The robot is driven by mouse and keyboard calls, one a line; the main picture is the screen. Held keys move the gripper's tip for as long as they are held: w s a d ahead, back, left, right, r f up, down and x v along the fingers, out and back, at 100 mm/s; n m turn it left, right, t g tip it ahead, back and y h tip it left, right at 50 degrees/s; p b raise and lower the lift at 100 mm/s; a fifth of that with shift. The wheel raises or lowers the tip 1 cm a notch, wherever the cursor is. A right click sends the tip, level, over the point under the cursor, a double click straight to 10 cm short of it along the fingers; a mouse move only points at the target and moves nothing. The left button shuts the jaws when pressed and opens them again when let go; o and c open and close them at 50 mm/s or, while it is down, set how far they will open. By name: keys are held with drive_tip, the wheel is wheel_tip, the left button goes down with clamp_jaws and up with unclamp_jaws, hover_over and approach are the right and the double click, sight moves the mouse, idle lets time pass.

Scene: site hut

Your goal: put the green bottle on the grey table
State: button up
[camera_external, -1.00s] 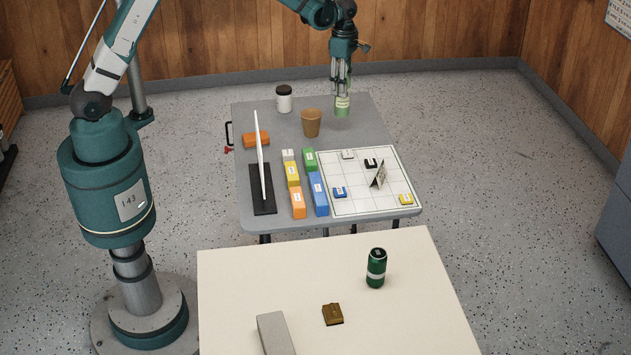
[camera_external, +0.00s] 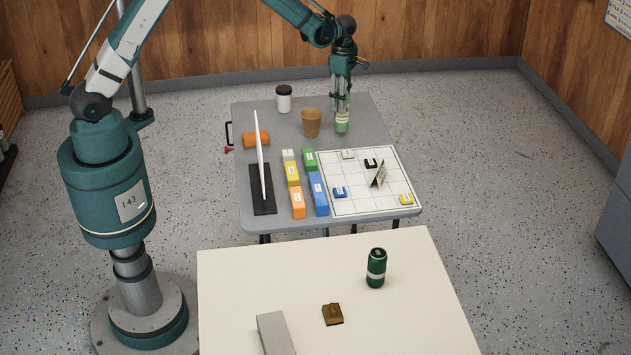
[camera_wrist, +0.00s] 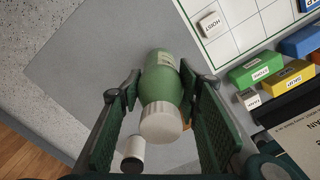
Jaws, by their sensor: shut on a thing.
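The green bottle (camera_external: 341,124) has a pale label and, in the wrist view (camera_wrist: 160,85), a white cap facing the camera. My gripper (camera_external: 341,108) is shut on the bottle, with one finger on each side of it in the wrist view (camera_wrist: 160,92). The bottle is upright over the back right part of the grey table (camera_external: 365,115), right of a brown cup. Its base is at or just above the tabletop; I cannot tell whether it touches.
The brown cup (camera_external: 311,123) and a dark-lidded white jar (camera_external: 284,99) stand left of the bottle. A white gridded board (camera_external: 352,195) lies in front of it, with coloured blocks alongside. A cream table (camera_external: 260,275) in front bears a dark green can (camera_external: 376,268).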

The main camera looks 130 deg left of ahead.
drive_tip(key=shift+f, duration=1.75)
drive_tip(key=o, duration=0.8)
drive_tip(key=shift+o, duration=0.2)
wheel_tip(320, 180, up, 12)
drive_tip(key=shift+r, duration=0.15)
